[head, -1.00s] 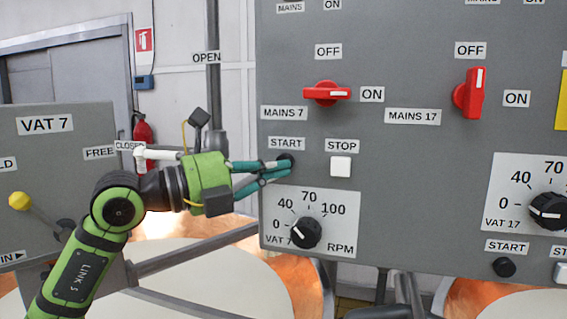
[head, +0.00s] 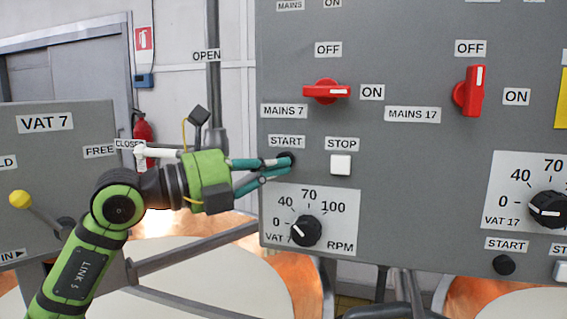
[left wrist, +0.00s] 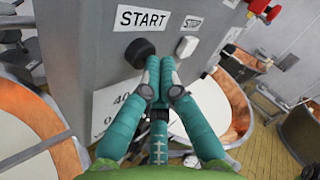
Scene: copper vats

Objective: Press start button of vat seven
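The black START button (head: 285,157) of vat seven sits under its START label on the grey panel, left of the white STOP button (head: 341,165). My left gripper (head: 290,165) is in front of it, fingertips overlapping the button in the head view and partly hiding it. In the left wrist view the teal fingertips (left wrist: 160,64) are together with nothing between them, beside the black START button (left wrist: 139,52). I cannot tell whether they touch it. My right gripper is not in view.
The red MAINS 7 switch (head: 326,91) points to ON, above the buttons. The VAT 7 speed dial (head: 306,230) is below. Another START button (head: 503,264), for vat 17, is at lower right. A yellow-knobbed lever (head: 20,199) stands at left.

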